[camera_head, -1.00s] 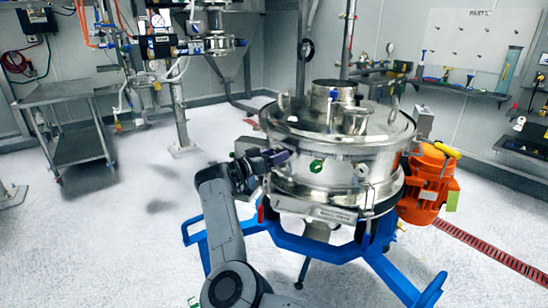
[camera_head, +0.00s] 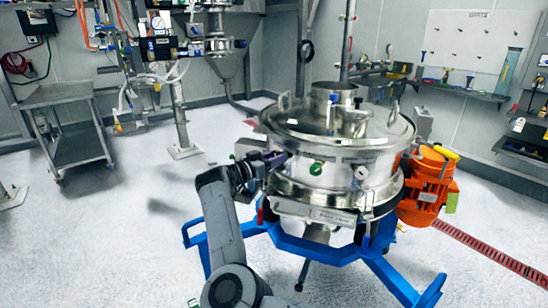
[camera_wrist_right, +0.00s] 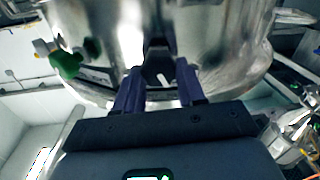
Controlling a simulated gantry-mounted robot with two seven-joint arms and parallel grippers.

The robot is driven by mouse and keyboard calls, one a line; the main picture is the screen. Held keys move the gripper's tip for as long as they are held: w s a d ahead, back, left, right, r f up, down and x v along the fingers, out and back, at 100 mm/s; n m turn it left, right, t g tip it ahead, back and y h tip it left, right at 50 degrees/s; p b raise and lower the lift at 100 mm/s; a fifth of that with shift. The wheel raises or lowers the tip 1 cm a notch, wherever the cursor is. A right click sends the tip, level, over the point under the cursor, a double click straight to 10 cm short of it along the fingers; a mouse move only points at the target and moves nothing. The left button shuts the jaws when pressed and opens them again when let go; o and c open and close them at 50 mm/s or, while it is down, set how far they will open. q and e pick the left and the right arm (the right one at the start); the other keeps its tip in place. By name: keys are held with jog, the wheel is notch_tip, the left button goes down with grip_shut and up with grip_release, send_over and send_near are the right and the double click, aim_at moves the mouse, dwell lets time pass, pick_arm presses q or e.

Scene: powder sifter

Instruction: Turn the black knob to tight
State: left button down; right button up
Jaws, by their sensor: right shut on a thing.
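The steel sifter (camera_head: 335,180) stands right of centre in the head view. The black knob (camera_wrist_right: 158,66) is on its side wall, between my right gripper's purple fingers in the right wrist view. My right gripper (camera_head: 284,158) is against the left front of the sifter, shut on the knob; it also shows in the right wrist view (camera_wrist_right: 160,85). In the head view the gripper hides the knob. A white mark shows on the knob, but I cannot read how tight it is. My left gripper is not in view.
A green knob (camera_head: 316,168) sits on the sifter wall just right of my gripper. An orange motor (camera_head: 425,185) is at the sifter's right side. A blue frame (camera_head: 325,251) is below.

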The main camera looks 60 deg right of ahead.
jog(key=m, duration=1.3)
jog(key=shift+s+a+f+m, duration=0.1)
jog(key=shift+s+f+m, duration=0.1)
jog(key=shift+s+m, duration=0.1)
jog(key=shift+w, duration=0.1)
dwell(0.4)
jog(key=o, duration=1.1)
jog(key=shift+c, duration=0.2)
jog(key=shift+r, duration=0.1)
